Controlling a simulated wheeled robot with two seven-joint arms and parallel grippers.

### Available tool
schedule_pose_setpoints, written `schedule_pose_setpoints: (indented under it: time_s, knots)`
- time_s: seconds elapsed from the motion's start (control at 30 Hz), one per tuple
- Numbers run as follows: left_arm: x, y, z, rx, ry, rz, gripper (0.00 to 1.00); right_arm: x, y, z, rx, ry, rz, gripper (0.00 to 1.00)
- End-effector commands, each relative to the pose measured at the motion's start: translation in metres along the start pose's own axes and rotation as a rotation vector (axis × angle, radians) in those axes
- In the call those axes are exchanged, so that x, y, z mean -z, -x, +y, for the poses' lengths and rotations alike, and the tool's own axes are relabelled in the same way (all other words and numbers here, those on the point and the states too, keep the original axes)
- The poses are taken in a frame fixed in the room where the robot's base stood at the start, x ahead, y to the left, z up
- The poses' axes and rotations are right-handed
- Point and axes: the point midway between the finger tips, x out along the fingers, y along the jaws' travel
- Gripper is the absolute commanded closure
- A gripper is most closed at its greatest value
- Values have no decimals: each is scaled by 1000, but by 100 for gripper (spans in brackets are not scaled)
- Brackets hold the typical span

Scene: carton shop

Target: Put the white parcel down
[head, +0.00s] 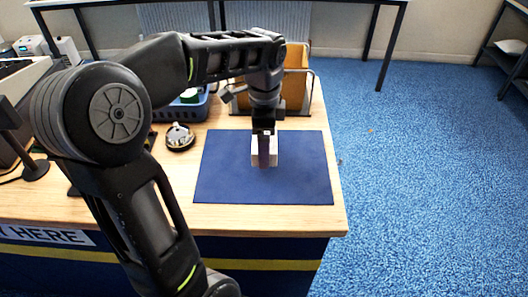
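The white parcel (274,151) is a small pale box at the blue mat (225,180) on the wooden counter. It is at the mat's upper middle; I cannot tell whether it rests on the mat or hangs just above it. My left gripper (264,150) points down over the parcel, with one dark finger across its near face. It looks shut on the parcel. The other finger and the parcel's far side are hidden. My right gripper is not in view.
A round dish (180,137) with small items stands left of the mat. A blue basket (183,110) and a rack (312,90) with brown cardboard (296,62) stand behind. The counter (270,217) ends in front of the mat and to its right. Most of the mat is bare.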

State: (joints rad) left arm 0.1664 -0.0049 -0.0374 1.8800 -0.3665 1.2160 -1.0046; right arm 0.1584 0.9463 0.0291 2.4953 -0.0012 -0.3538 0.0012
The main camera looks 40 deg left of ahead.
Motion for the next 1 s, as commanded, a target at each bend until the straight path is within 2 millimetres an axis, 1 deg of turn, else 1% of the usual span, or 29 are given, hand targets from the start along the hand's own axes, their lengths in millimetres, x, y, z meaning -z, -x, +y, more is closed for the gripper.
schedule_pose_setpoints:
  time_s: [0.17, 0.43, 0.83, 0.87, 1.0]
  knots:
    - [0, -2, 0, 0, 0, 0, 65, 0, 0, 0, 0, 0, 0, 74]
    - [0, -35, 1, -2, 0, -1, 65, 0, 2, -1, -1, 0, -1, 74]
    - [0, -41, 0, 1, 0, 1, 65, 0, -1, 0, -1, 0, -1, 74]
    - [0, -40, 0, 0, 0, 1, 12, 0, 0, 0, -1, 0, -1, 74]
    - [0, -40, 0, 0, 0, 1, 1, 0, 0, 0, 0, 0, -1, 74]
